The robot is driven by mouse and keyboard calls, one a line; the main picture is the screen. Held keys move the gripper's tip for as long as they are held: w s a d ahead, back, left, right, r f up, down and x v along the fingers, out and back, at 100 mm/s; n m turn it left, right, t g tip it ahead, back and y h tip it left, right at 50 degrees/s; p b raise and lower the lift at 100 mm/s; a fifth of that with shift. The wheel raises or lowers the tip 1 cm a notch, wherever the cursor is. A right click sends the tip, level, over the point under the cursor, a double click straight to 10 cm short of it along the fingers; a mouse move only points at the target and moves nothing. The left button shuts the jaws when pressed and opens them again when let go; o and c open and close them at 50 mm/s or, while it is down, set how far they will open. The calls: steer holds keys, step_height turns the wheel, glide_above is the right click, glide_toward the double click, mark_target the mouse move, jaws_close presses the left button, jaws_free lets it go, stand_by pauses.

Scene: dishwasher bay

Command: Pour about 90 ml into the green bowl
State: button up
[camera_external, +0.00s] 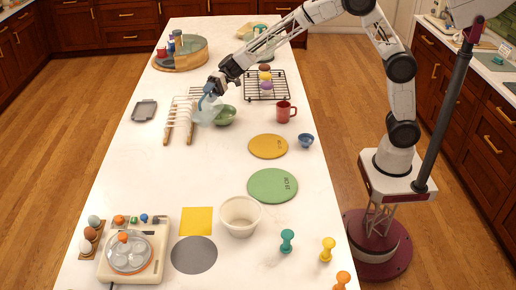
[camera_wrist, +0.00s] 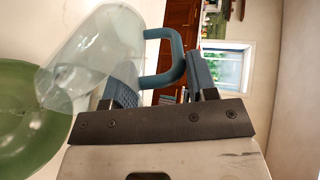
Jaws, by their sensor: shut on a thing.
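My gripper (camera_external: 214,88) is shut on the blue handle of a clear jug (camera_external: 206,112). In the wrist view the jug (camera_wrist: 88,62) is strongly tilted, with its mouth toward the green bowl (camera_wrist: 28,130). Some clear liquid seems to show inside the jug near its mouth. The fingers of my gripper (camera_wrist: 160,88) are on either side of the handle. In the external view the green bowl (camera_external: 226,116) stands on the white counter just right of the jug. How much liquid is in the bowl cannot be seen.
A black cooling rack (camera_external: 272,92), red mug (camera_external: 285,111) and yellow round board (camera_external: 268,147) are to the right. A white bowl (camera_external: 240,216) stands nearer the front. The counter front of the green bowl is clear.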

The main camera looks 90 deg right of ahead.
steer(key=shift+s+d+r+y, duration=0.1)
steer(key=shift+s+d+y, duration=0.1)
steer(key=shift+d+y, duration=0.15)
stand_by(0.4)
steer(key=shift+s+d+r, duration=0.1)
steer(key=shift+s+d, duration=0.1)
steer(key=shift+d, duration=0.1)
steer(key=shift+s+d+t, duration=0.1)
steer(key=shift+d+t, duration=0.05)
steer(key=shift+t, duration=0.15)
steer(key=shift+w+a, duration=0.3)
steer(key=shift+a, duration=0.2)
steer(key=shift+w+a, duration=0.25)
steer(key=shift+a, duration=0.2)
steer(key=shift+w+a+f+g+h, duration=0.55)
steer(key=shift+a+g+h, duration=0.25)
steer(key=shift+h, duration=0.25)
steer(key=shift+w+a+r+h, duration=0.1)
steer(key=shift+r+h, duration=0.1)
steer(key=shift+h, duration=0.1)
steer(key=shift+r, duration=0.1)
